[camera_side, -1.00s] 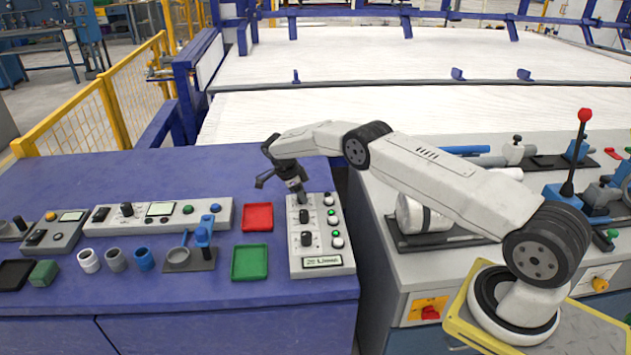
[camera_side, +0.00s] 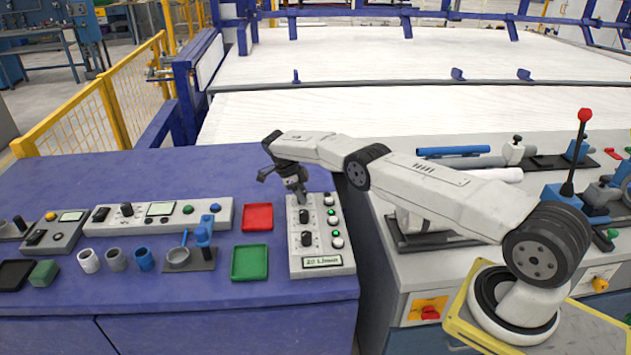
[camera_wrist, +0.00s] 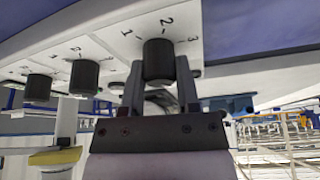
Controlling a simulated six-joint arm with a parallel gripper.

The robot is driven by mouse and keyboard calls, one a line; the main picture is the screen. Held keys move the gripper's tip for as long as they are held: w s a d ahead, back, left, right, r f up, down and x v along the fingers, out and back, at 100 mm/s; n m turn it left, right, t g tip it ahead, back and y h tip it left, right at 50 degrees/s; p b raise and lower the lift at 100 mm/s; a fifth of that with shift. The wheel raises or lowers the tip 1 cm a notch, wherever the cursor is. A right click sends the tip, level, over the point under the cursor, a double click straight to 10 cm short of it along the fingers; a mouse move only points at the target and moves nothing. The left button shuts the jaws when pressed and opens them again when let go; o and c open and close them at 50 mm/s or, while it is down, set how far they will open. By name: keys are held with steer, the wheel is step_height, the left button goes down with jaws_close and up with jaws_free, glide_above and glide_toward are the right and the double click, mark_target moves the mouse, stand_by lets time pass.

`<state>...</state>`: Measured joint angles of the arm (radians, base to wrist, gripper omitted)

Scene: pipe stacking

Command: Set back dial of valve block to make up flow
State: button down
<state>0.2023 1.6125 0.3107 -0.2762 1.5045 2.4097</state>
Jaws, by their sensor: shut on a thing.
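The valve block (camera_side: 319,262) is a pale box with a row of black dials, a column of buttons and lamps, and a small display at its near end that seems to read 20 L/min. My gripper (camera_side: 301,198) points down at its far end and mostly hides the back dial in the side view. In the wrist view, my gripper (camera_wrist: 158,72) has one finger on each side of the black back dial (camera_wrist: 158,60) and is shut on it. The marks 1, 2 and 3 show around this dial. Its pointer cannot be made out.
Two more dials (camera_wrist: 84,77) (camera_wrist: 38,86) stand in line beside the held one. A red tray (camera_side: 257,217) and a green tray (camera_side: 249,262) lie left of the block. A long control panel (camera_side: 160,214) and several cups stand further left.

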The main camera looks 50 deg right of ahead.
steer(key=shift+a, duration=0.1)
steer(key=shift+c, duration=1.6)
jaws_free()
steer(key=shift+r, duration=0.2)
steer(key=shift+r, duration=1.45)
steer(key=s+a+r, duration=0.3)
steer(key=s+r, duration=0.6)
steer(key=s, duration=0.4)
steer(key=shift+s+r, duration=0.3)
steer(key=shift+r, duration=0.05)
steer(key=shift+a, duration=0.15)
